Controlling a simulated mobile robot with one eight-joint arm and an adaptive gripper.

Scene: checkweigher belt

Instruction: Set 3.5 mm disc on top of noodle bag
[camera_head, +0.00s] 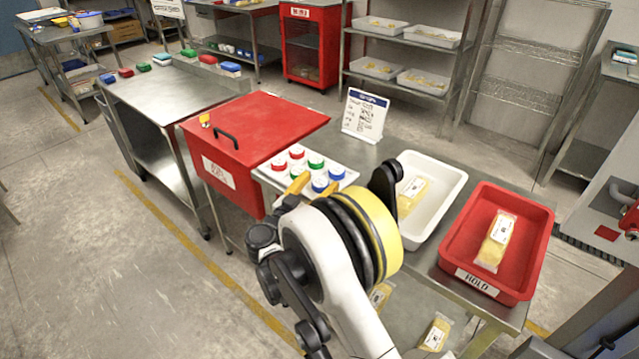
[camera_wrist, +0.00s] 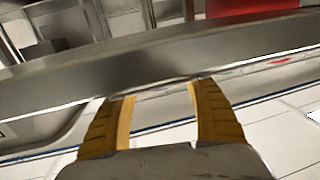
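Several round discs with red, green and blue rims and white tops, such as a red one (camera_head: 297,151), a green one (camera_head: 316,160) and a blue one (camera_head: 336,172), sit on a pale holder (camera_head: 266,172) on the steel table. Their size labels are too small to read. One noodle bag (camera_head: 412,193) lies in the white tray, partly behind my arm. Another noodle bag (camera_head: 496,241) lies in the red HOLD tray. My gripper (camera_head: 314,188) shows its yellow fingers near the front of the disc holder. In the wrist view my gripper (camera_wrist: 160,92) is open, with no object between its fingers.
The white tray (camera_head: 454,178) and red HOLD tray (camera_head: 542,228) stand right of the discs. A red lidded box (camera_head: 255,125) with a black handle stands left, and a sign (camera_head: 365,115) behind. More bags (camera_head: 436,334) lie on the shelf below. Floor at left is clear.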

